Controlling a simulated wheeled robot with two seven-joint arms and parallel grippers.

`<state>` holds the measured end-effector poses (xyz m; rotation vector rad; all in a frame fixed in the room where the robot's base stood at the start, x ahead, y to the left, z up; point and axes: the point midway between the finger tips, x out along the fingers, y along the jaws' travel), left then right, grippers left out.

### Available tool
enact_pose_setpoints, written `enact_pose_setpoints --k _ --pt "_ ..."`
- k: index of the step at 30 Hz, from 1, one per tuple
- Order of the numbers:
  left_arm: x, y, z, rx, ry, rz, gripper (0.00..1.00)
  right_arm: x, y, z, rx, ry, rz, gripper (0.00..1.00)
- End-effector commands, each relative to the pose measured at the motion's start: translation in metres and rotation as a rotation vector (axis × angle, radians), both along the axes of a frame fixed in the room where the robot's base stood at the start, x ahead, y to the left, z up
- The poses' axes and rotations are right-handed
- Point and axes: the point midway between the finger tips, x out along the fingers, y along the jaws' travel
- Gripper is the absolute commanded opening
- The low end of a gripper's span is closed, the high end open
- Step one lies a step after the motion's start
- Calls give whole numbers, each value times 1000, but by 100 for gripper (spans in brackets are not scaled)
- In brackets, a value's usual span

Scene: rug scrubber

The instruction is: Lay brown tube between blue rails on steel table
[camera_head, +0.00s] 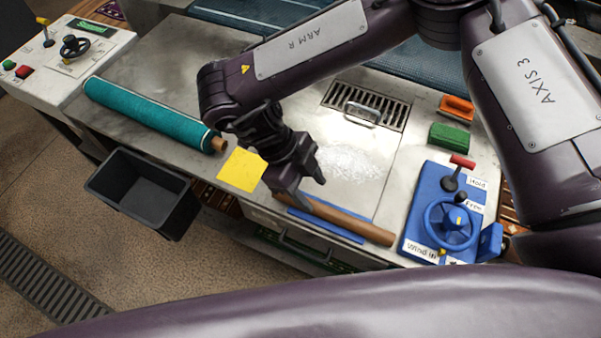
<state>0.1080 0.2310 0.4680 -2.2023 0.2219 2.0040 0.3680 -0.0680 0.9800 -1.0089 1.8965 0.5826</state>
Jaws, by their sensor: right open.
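The brown tube (345,219) lies along the front edge of the steel table (378,165). A blue rail (328,229) shows as a strip along the tube's front side. A second rail behind the tube is not clearly visible. My right gripper (309,192) is open at the tube's left part, its fingers pointing down. One dark finger reaches the tube and the other is just behind it. I cannot tell whether they touch it. My left gripper is not in view.
A teal roll (147,112) lies to the left, beside a yellow sheet (241,170). White powder (350,165) lies behind the tube. A blue control panel (420,217) stands right of the tube. A black bin (140,187) hangs in front.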

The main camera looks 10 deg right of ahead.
Motion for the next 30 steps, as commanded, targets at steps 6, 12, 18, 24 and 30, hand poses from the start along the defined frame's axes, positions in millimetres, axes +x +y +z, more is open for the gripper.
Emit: enact_pose_setpoints --k 6,12,18,24,30 --pt "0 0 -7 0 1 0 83 11 14 30 -2 -6 0 49" --pt "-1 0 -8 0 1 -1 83 14 18 41 -1 -1 0 49" --pt "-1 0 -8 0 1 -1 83 14 19 41 0 -1 -2 49" --pt "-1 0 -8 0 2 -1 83 14 19 41 0 -1 -2 49" --pt "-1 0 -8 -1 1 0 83 14 19 41 0 -1 -2 49"
